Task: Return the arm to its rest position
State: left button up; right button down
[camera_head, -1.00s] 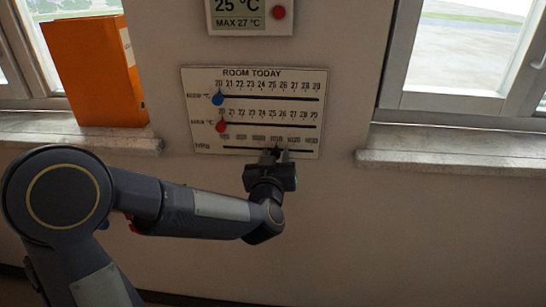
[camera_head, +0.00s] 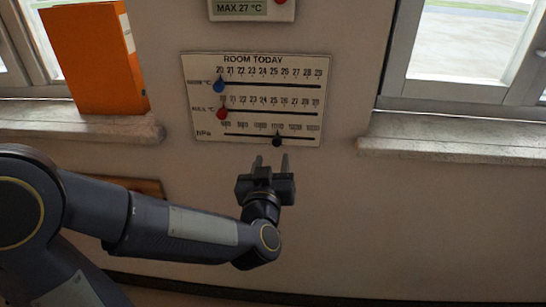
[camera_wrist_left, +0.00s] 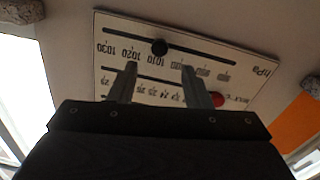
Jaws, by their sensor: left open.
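My left gripper (camera_head: 271,163) is open and empty, just below the white "ROOM TODAY" board (camera_head: 300,70) on the wall. Its two fingers point up toward the board, apart from the dark hPa slider knob (camera_head: 277,141). The blue knob (camera_head: 219,86) and the red knob (camera_head: 222,113) sit at the left ends of their scales. In the left wrist view the board appears upside down, with the dark knob (camera_wrist_left: 159,46) beyond the open fingers (camera_wrist_left: 157,85) and the red knob (camera_wrist_left: 217,99) partly beside one finger. My right gripper is not in view.
A temperature display (camera_head: 240,9) hangs above the board. An orange binder (camera_head: 95,60) stands on the left window sill (camera_head: 80,124). The right sill (camera_head: 450,150) is bare. The wall (camera_head: 400,220) to the right of my gripper is clear.

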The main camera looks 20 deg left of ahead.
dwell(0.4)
pick_arm(q)
jog(key=s+a+f+m+g+h, duration=0.1)
jog(key=s+f+g+h, duration=0.4)
jog(key=s, duration=0.7)
jog(key=s+a+f+m+g+h, duration=0.1)
jog(key=s+f+m+g+h, duration=0.15)
jog(key=s+f+g, duration=0.65)
jog(key=s+r+t+p, duration=0.1)
jog(key=s+r+p, duration=0.1)
jog(key=r+p, duration=0.4)
jog(key=s+r+t+p, duration=0.1)
jog(key=r+p, duration=0.6)
jog(key=r, duration=0.4)
jog(key=shift+s+a+r+n+p, duration=0.25)
jog(key=shift+s+n+p, duration=0.1)
jog(key=shift+n, duration=0.1)
